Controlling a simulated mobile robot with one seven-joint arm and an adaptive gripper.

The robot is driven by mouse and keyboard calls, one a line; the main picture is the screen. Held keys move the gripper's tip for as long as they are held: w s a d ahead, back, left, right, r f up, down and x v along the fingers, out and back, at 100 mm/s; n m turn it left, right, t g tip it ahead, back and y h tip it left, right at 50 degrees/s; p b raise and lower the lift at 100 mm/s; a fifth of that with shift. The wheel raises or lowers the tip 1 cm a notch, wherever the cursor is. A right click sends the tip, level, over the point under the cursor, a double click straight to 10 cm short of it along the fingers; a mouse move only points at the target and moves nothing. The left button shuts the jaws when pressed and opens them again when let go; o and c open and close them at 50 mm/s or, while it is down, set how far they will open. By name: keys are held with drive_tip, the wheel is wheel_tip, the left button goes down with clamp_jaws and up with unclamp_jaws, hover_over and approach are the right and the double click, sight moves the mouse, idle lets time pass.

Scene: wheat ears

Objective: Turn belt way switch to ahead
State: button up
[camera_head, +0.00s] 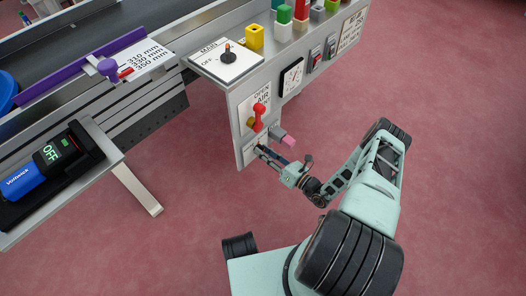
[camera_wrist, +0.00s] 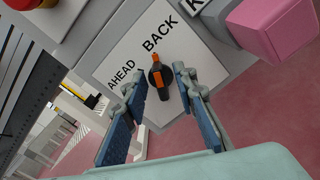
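The belt way switch (camera_wrist: 157,76) is a black knob with an orange pointer on a white plate (camera_wrist: 112,52), in the wrist view. Its pointer is turned towards the BACK label (camera_wrist: 160,35); the AHEAD label (camera_wrist: 121,75) lies to the left. My gripper (camera_wrist: 159,74) is open, with one blue-padded finger on each side of the knob; I cannot tell whether either touches it. In the head view my gripper (camera_head: 262,152) is at the lower part of the grey panel (camera_head: 241,112) and hides the knob.
A pink block (camera_wrist: 280,28) sticks out close to the right of the plate; it also shows in the head view (camera_head: 288,141). A red-handled air valve (camera_head: 259,112) is just above my gripper. Open red floor (camera_head: 450,130) lies to the right.

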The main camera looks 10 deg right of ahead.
clamp_jaws()
drive_tip(key=shift+n, duration=0.3)
drive_tip(key=n, duration=0.5)
drive_tip(key=n+p, duration=0.1)
drive_tip(key=n, duration=0.5)
drive_tip(key=shift+s+a+p, duration=0.15)
drive_tip(key=shift+a+p, duration=0.05)
drive_tip(key=shift+p, duration=0.1)
drive_tip(key=shift+n, duration=0.3)
unclamp_jaws()
